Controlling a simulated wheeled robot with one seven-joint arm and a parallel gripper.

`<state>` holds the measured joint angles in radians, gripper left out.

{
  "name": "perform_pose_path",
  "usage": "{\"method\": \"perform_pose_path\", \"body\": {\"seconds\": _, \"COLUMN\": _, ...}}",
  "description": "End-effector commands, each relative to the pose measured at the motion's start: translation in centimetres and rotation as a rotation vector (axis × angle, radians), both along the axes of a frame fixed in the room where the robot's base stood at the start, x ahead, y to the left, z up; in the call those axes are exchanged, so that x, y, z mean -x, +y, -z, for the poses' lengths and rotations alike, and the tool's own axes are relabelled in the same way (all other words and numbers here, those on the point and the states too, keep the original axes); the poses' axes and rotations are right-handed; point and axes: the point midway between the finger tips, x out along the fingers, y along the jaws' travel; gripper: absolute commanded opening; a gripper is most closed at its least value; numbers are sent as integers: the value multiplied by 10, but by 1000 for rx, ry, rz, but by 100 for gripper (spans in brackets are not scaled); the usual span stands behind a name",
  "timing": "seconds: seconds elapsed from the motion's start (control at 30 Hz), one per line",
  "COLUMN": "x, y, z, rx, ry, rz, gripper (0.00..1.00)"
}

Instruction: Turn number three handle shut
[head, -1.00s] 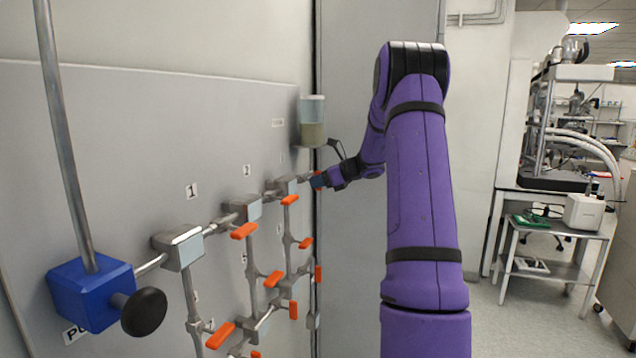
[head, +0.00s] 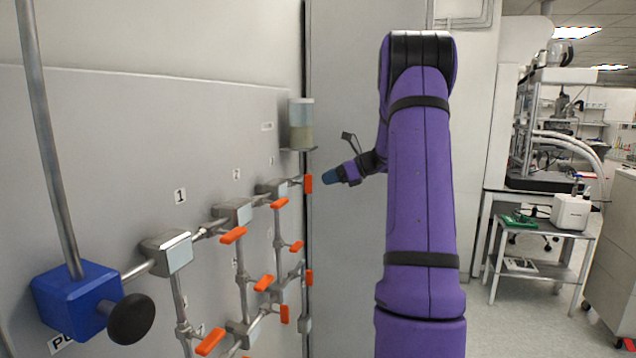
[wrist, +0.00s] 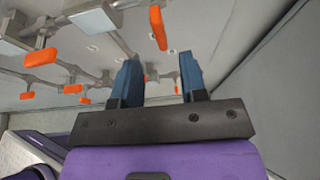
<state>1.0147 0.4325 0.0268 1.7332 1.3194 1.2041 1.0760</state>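The orange handle (head: 308,183) right of the third valve block (head: 272,188), under the small label 3 (head: 271,161), hangs upright at the panel's right end in the head view. An upright orange handle, which looks like the same one, is at the top of the wrist view (wrist: 158,27), beyond and between the fingertips. My gripper (head: 328,178) is right of the handle, with a visible gap between them. The wrist view shows my gripper (wrist: 159,62) open, its two blue fingers wide apart with nothing between them.
Other orange handles (head: 233,235) and (head: 280,203) sit along the row and lower pipes. A blue block with a black knob (head: 131,318) is at the left. A clear container (head: 301,125) stands above the third handle. A flat grey surface (head: 345,260) lies right of the panel.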

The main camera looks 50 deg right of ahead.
Motion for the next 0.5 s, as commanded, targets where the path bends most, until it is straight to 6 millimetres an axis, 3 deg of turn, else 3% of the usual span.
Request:
{"method": "perform_pose_path", "body": {"seconds": 0.2, "x": 19, "y": -8, "z": -9, "rx": 0, "ry": -1, "rz": 1, "gripper": 39}}
{"method": "perform_pose_path", "body": {"seconds": 0.5, "x": 22, "y": -9, "z": -10, "rx": 0, "ry": 0, "rz": 0, "gripper": 39}}
